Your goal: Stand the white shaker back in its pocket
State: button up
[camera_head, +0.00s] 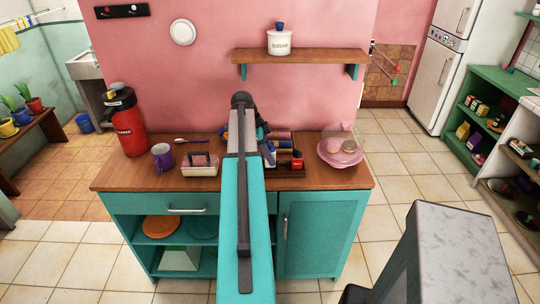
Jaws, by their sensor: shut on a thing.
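My arm reaches forward over the wooden counter and covers the middle of it. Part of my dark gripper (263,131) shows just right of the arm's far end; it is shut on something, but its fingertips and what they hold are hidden. I cannot make out the white shaker. A dark low rack (291,173) stands on the counter right of the arm, with a red bottle (297,159) in it. The arm hides the rack's left part, and I cannot tell which pocket is empty. A small pale caddy with a handle (200,165) stands left of the arm.
On the counter (135,178) are a red flask (127,124), a purple mug (162,156), a spoon (194,140) and, at right, a pink dish with a clear dome (340,151). A wall shelf (300,55) with a sugar jar (281,42) hangs above. The counter's front left is clear.

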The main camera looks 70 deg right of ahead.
jog(key=shift+f+b, duration=0.7)
jog(key=shift+f, duration=0.45)
dwell(1.9)
jog(key=o, duration=1.2)
jog(key=shift+o, duration=0.2)
jog(key=shift+w+r, duration=0.1)
jog(key=shift+r, duration=0.05)
jog(key=b+v, duration=0.3)
jog(key=v, duration=1)
jog(key=shift+r, duration=0.3)
